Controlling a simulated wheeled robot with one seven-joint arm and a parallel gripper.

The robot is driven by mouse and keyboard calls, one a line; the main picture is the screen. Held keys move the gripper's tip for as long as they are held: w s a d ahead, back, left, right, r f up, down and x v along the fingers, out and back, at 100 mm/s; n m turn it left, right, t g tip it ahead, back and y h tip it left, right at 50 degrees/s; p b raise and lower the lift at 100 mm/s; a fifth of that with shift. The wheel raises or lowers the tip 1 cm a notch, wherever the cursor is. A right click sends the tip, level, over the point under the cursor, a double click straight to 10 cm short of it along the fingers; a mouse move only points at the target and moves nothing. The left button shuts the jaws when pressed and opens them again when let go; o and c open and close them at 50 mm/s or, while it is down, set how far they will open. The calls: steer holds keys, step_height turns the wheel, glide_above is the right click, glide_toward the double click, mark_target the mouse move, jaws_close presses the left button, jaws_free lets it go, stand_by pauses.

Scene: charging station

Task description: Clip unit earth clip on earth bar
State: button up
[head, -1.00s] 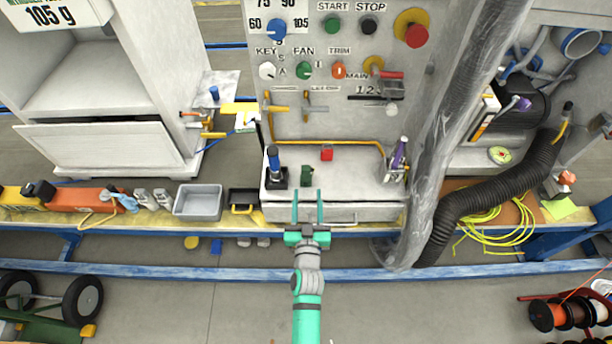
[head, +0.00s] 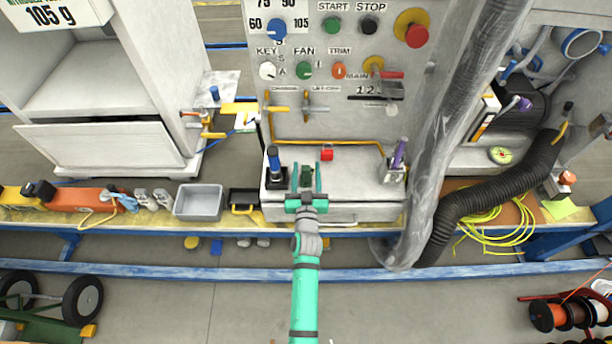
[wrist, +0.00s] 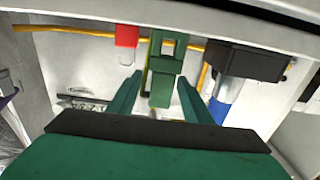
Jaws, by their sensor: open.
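A green clip (head: 307,175), which looks like the earth clip, stands on the pale ledge below the control panel. My gripper (head: 306,170) is open, with one finger on each side of it. In the wrist view, the clip (wrist: 163,75) shows between the spread fingertips (wrist: 160,78), with gaps on both sides. A yellow bar (head: 335,142) runs along the foot of the panel and also shows in the wrist view (wrist: 80,28). I cannot tell whether it is the earth bar.
A blue-handled tool in a black base (head: 275,172) stands close left of my gripper. A red block (head: 327,155) sits just behind, to the right. A purple-handled tool (head: 398,158) and a thick grey hose (head: 440,130) stand further right. A grey tray (head: 199,202) lies left.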

steer(key=shift+w+a, duration=0.1)
steer(key=shift+w, duration=1.55)
jaws_close()
